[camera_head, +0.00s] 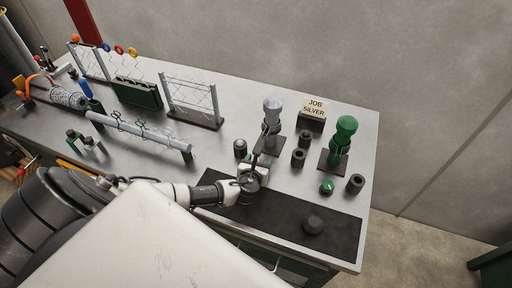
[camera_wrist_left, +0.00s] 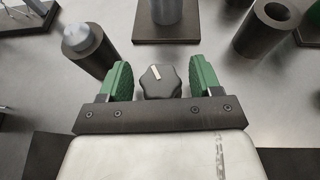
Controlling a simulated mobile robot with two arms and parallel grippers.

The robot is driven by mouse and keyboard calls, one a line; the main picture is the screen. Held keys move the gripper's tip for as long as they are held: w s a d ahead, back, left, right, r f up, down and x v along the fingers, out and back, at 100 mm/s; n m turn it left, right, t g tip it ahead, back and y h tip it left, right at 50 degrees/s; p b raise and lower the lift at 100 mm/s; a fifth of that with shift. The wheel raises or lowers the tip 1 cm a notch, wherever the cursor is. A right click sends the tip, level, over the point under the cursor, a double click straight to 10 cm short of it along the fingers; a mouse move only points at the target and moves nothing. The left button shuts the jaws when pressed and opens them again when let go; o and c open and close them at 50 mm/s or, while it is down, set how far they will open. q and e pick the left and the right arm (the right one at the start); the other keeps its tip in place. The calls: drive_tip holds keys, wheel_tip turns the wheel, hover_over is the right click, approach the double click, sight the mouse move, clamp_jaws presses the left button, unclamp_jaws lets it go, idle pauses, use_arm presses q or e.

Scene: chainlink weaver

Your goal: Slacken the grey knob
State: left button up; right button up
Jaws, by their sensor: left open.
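The grey knob (camera_wrist_left: 160,82) is dark and lobed, with a pale mark on its top. In the left wrist view it sits between the two green finger pads of my left gripper (camera_wrist_left: 160,82). The fingers are open on either side of it, with small gaps, and are not closed on it. In the head view my left gripper (camera_head: 259,166) is down at the bench in front of the silver post (camera_head: 272,112), and I cannot make out the knob beneath it. My right gripper is not in view.
A green post (camera_head: 342,135) and a green knob (camera_head: 327,187) stand to the right. Dark cups surround the gripper, one holding a silver piece (camera_wrist_left: 78,37). A sign (camera_head: 314,108) reads "JOB SILVER". A dark round piece (camera_head: 312,225) lies on the black mat (camera_head: 343,233).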

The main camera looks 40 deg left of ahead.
use_arm(q)
drive_tip(key=v, duration=1)
drive_tip(key=shift+s+r+b, duration=0.15)
drive_tip(key=shift+s+b, duration=0.15)
drive_tip(key=shift+b, duration=0.05)
